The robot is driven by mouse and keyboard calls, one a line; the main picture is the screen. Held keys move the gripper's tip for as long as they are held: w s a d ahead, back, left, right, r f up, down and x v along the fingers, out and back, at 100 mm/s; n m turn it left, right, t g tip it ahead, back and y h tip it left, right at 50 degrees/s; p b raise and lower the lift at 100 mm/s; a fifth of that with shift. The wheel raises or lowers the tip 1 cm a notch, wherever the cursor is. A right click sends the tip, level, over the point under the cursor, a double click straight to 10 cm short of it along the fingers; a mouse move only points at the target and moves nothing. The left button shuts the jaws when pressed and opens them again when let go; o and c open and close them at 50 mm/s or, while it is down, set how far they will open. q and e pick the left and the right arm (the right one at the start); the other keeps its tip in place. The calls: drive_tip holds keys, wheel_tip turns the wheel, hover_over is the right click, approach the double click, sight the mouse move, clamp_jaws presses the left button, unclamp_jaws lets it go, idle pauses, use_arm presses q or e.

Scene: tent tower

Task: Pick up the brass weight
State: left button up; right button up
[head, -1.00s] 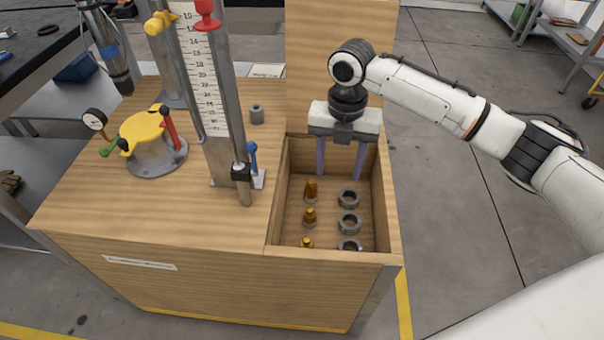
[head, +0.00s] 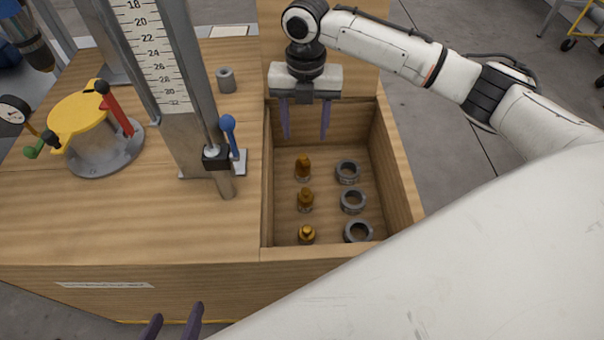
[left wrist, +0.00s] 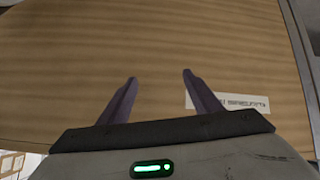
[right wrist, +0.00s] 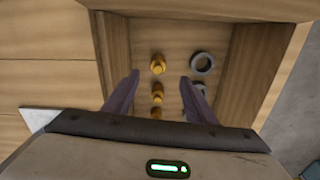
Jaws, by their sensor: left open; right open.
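Three small brass weights stand in a row in the open wooden compartment: a far one (head: 303,168), a middle one (head: 305,200) and a near one (head: 307,235). My right gripper (head: 306,137) points down at the compartment's far end, open and empty, behind the far weight in the head view. In the right wrist view, brass weights (right wrist: 158,64) show beyond and between its fingers (right wrist: 164,80); it touches none. My left gripper (head: 174,325) is open and empty, low in front of the cabinet; only its fingertips show in the head view. The left wrist view (left wrist: 158,78) shows the wooden front with a label.
Several grey rings (head: 347,172) lie right of the weights. The compartment's walls (head: 395,165) rise around them. A scaled metal column (head: 165,80), a yellow-topped fixture (head: 85,125) and a small grey cylinder (head: 226,80) stand on the wooden top (head: 130,220). Bare wood lies in front.

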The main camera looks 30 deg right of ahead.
sight(303, 156)
wheel_tip(303, 156, down, 6)
drive_tip(key=shift+r+b, duration=0.25)
drive_tip(key=shift+b, duration=0.6)
drive_tip(key=f, duration=0.1)
drive_tip(key=f+b, duration=0.1)
drive_tip(key=f, duration=0.1)
drive_tip(key=f+b, duration=0.1)
drive_tip(key=shift+s+a+f, duration=0.15)
drive_tip(key=shift+a+f, duration=0.05)
drive_tip(key=shift+a, duration=0.1)
drive_tip(key=shift+f+b, duration=0.3)
drive_tip(key=shift+f, duration=0.15)
use_arm(q)
drive_tip(key=d+f+g, duration=0.1)
drive_tip(key=w+d+f+m, duration=0.1)
drive_tip(key=f, duration=0.1)
drive_tip(key=shift+d+g+h, duration=0.25)
drive_tip(key=shift+g+h, duration=0.15)
use_arm(e)
drive_tip(key=shift+r, duration=0.1)
clamp_jaws()
